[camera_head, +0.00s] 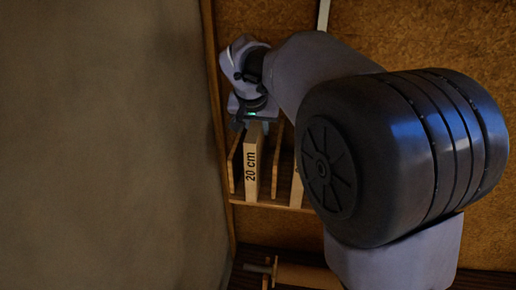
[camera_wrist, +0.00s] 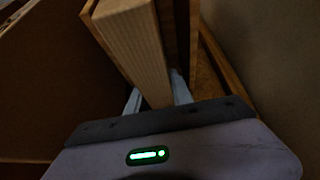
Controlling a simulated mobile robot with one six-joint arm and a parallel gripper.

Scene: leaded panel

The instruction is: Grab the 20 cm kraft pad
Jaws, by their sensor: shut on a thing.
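The 20 cm kraft pad (camera_head: 251,170) is a pale tan upright slab with "20 cm" in dark print on its face. It stands in a wooden rack between darker brown dividers in the head view. My gripper (camera_head: 256,127) is at its upper end, shut on it. In the wrist view the pad (camera_wrist: 135,45) runs down between the two pale fingers of my gripper (camera_wrist: 158,97), one on each side. My arm hides part of the rack to the right in the head view.
The wooden rack (camera_head: 270,204) has thin dividers close on both sides of the pad. Another pale labelled pad (camera_head: 297,190) stands to the right, partly hidden. A plain grey-brown wall (camera_head: 110,140) fills the left. A rolled tan item (camera_head: 305,276) lies below.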

